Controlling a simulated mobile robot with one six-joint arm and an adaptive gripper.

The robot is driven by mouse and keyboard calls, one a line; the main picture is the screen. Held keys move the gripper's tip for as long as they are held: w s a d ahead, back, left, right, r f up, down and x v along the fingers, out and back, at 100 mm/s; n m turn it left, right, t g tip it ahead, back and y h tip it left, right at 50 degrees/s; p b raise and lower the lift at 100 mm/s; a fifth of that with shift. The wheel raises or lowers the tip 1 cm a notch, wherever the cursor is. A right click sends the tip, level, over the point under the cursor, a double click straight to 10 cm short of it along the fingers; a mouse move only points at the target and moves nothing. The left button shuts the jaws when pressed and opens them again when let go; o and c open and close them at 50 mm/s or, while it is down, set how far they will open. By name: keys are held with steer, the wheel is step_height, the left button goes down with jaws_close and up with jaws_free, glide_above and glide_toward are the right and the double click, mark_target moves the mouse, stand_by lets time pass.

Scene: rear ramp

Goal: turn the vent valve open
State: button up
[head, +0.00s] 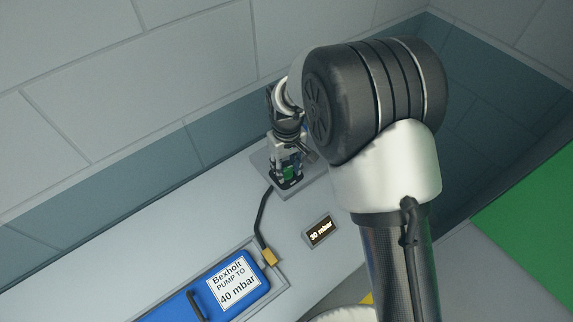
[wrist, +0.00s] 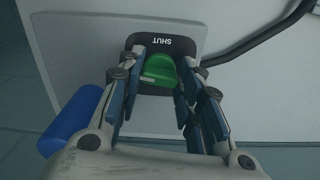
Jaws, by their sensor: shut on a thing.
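The vent valve is a green knob (wrist: 158,71) on a dark face with the word SHUT in white beside it, seen upside down in the wrist view. It sits on a grey plate (wrist: 73,33). My gripper (wrist: 160,77) reaches down over the knob, one finger on each side, and is shut on it. The head view shows my gripper (head: 287,168) at the valve, with only a bit of the green knob (head: 290,172) visible between the fingers. The knob's exact pointing direction is hard to tell.
A black hose (head: 262,215) runs from the valve plate to a brass fitting by a blue case (head: 190,304) labelled "Bexholt PUMP TO 40 mbar". A small display (head: 320,232) appears to read 30 mbar. A blue cylinder (wrist: 73,120) lies left of my gripper. A wall stands behind.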

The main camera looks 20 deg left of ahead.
mark_target(287, 169)
steer(key=shift+n, duration=1)
steer(key=o, duration=1.1)
steer(key=shift+c, duration=0.2)
step_height(287, 169, up, 12)
